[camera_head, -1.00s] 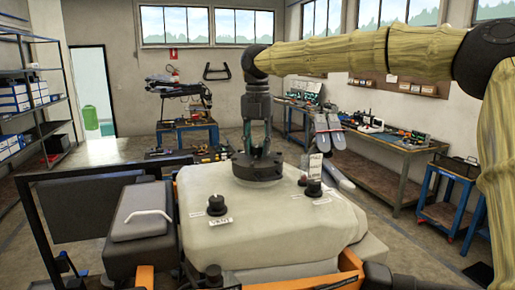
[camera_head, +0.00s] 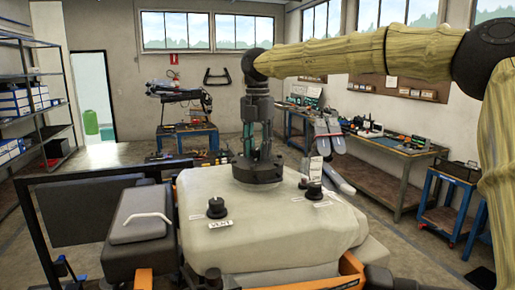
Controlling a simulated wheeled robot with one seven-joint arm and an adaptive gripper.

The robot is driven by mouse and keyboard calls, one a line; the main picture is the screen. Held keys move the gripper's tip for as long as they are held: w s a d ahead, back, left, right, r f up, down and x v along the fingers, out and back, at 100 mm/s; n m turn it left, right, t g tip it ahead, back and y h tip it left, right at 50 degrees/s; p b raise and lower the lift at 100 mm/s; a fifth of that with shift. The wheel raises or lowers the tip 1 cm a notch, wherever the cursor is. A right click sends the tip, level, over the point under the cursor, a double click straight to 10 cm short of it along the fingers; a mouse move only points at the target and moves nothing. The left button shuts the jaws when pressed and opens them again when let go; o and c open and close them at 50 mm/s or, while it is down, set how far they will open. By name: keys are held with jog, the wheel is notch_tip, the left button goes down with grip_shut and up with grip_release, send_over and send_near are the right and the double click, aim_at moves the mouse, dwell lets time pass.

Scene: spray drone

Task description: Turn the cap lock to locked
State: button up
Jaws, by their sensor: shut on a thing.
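A pale, rounded tank (camera_head: 275,222) fills the lower middle of the head view. A large round black cap (camera_head: 257,174) sits on its top, toward the back. My gripper (camera_head: 258,152) points straight down and is shut on the raised middle part of the cap. The fingers hide much of that part. I cannot read any lock mark on the cap, so its lock position cannot be told.
A small black knob (camera_head: 216,207) stands above a VENT label on the tank, left of the cap. Another black knob (camera_head: 314,190) is at the right. A grey case (camera_head: 142,215) sits at the left. Workbenches (camera_head: 385,160) line the right wall.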

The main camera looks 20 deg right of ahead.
aim_at(258, 148)
jog(key=o, duration=1)
jog(key=shift+o, duration=0.2)
notch_tip(258, 148, up, 12)
jog(key=shift+d+f, duration=0.1)
